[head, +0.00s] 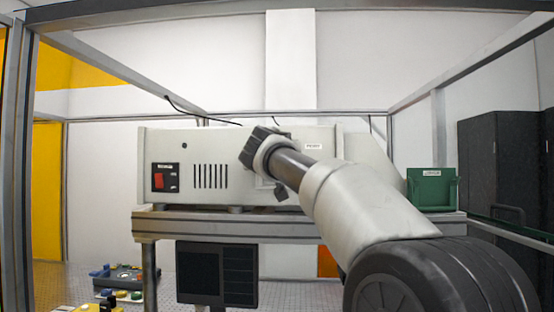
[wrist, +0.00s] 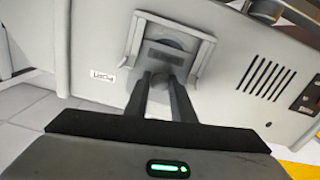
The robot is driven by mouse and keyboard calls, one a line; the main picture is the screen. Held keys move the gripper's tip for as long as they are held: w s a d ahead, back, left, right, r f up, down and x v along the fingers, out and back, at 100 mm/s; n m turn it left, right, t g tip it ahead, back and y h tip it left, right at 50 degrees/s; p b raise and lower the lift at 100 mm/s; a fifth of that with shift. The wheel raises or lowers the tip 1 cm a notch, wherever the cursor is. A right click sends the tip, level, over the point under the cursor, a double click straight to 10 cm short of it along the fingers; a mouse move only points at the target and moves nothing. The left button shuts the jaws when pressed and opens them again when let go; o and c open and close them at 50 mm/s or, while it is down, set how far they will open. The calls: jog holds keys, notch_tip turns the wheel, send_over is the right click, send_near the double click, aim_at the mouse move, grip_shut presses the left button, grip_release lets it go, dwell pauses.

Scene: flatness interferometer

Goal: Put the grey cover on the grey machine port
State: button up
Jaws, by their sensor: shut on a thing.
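The grey machine (head: 222,165) stands on a bench, and its pale face fills much of the wrist view (wrist: 95,30). My gripper (wrist: 161,80) points at that face, its dark fingers close together with a narrow gap. It is shut on the grey cover (wrist: 166,57), which shows as a darker grey piece at the fingertips. Around the cover is the square, raised grey frame of the machine port (wrist: 207,55). I cannot tell whether the cover is fully seated or slightly apart. In the head view my gripper (head: 262,152) hides the port and the cover.
Vent slots (wrist: 262,78) and a red switch (head: 159,181) are on the machine's face. A green box (head: 431,190) stands at the bench's right end. Metal frame posts (head: 17,150) surround the area.

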jog(key=shift+f+b, duration=1.2)
jog(key=shift+b, duration=0.2)
jog(key=o, duration=1)
jog(key=shift+o, duration=0.2)
jog(key=s+b, duration=0.5)
jog(key=s, duration=1.2)
jog(key=shift+s+r+b, duration=0.15)
jog(key=shift+s+b, duration=0.1)
jog(key=shift+b, duration=0.05)
